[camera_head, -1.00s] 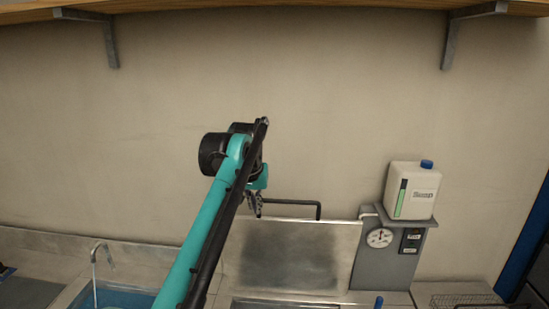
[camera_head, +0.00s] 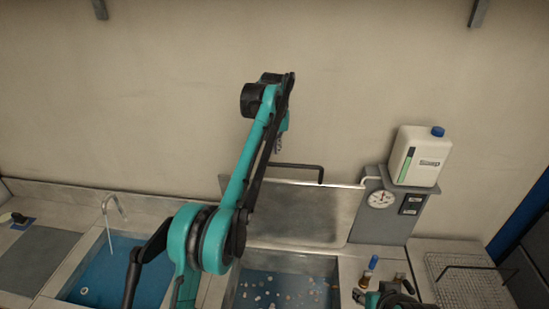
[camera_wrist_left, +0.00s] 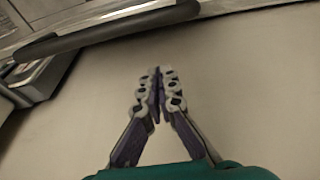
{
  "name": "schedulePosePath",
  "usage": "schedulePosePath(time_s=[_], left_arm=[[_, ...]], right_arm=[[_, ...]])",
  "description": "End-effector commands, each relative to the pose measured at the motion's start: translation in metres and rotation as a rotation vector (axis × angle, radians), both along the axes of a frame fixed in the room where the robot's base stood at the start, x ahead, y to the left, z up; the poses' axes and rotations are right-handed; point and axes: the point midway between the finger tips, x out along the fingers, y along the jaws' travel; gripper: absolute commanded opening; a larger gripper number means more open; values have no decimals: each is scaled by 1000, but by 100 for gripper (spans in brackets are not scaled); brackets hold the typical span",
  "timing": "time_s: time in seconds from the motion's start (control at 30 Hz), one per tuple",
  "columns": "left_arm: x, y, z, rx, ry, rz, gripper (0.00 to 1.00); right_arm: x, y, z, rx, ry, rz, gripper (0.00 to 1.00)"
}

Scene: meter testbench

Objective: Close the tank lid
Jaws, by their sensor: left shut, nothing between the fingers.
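The tank lid (camera_head: 312,213) is a grey metal panel standing raised against the wall behind the open tank (camera_head: 238,290). A black bar handle (camera_head: 300,166) runs along its top edge. My left gripper (camera_head: 278,146) is shut and empty, just above the handle's left end in the head view. In the left wrist view, the shut fingertips (camera_wrist_left: 160,78) point toward the wall, with the dark handle (camera_wrist_left: 110,34) beyond them, apart from them. My left forearm hides part of the lid's left side.
A white canister with a blue cap (camera_head: 420,158) stands on a grey gauge stand (camera_head: 380,218) right of the lid. Small bottles (camera_head: 372,263) stand right of the tank. A wire rack (camera_head: 465,285) lies farther right. A blue water basin (camera_head: 85,272) with a tap is at left.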

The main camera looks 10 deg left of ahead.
Motion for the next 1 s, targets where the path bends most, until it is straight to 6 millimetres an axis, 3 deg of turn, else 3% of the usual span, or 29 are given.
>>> schedulePosePath(time_s=[0.07,0.43,1.0], left_arm=[[2,0,-14,0,0,0,0],[-34,0,-8,0,0,-1,0],[-39,-2,-9,0,-11,-1,0]], right_arm=[[0,0,-1,0,0,0,40],[0,0,-1,0,0,0,40],[0,0,-4,0,0,0,40]])
